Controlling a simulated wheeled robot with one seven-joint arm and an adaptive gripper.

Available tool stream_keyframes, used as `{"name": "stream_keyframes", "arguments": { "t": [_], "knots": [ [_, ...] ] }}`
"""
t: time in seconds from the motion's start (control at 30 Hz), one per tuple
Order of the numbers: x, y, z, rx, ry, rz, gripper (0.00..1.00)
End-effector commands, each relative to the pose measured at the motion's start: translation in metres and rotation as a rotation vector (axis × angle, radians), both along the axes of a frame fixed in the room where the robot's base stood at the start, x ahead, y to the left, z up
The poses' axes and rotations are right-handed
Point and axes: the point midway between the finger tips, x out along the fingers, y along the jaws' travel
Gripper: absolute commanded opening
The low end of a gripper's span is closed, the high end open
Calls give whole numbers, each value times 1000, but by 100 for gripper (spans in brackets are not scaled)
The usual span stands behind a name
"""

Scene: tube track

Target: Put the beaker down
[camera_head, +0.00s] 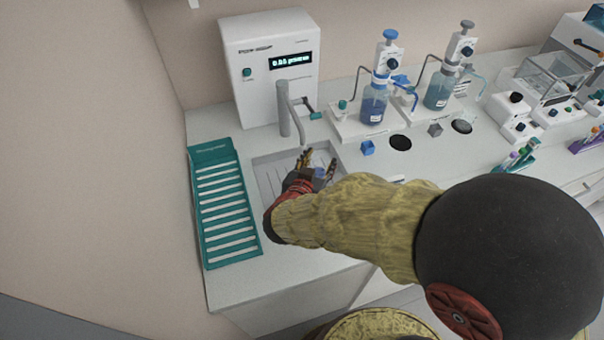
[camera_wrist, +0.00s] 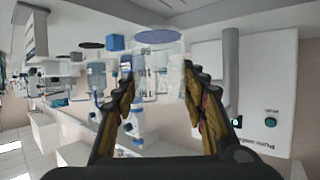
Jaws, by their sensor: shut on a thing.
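My gripper (camera_head: 318,164) is over the sink (camera_head: 266,180), just below and right of the tap (camera_head: 284,108) in the head view. In the wrist view my gripper's two fingers (camera_wrist: 159,82) are shut on a clear beaker (camera_wrist: 162,52). The beaker is see-through, and a bluish oval shows at its upper end in that view. In the head view the fingers and arm hide most of the beaker, and I cannot make out its outline or what is under it.
A white water purifier (camera_head: 267,70) stands behind the sink. A teal slotted rack (camera_head: 222,205) lies left of it. Bottle dispensers (camera_head: 374,100), a small blue cube (camera_head: 367,148) and a dark round disc (camera_head: 400,143) are to the right. Bare counter shows before the sink.

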Motion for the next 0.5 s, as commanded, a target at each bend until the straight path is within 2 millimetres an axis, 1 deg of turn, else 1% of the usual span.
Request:
{"name": "stream_keyframes", "arguments": {
  "t": [0.03,0.07,0.1,0.2,0.37,0.5],
  "knots": [
    [8,8,-10,-1,0,0,23],
    [13,13,-13,-1,0,1,23],
    [17,16,-22,-1,2,1,23],
    [27,26,-40,-2,2,0,23],
    [38,37,-56,-1,0,0,23],
    [42,40,-60,0,-1,0,23]
  ]
}}
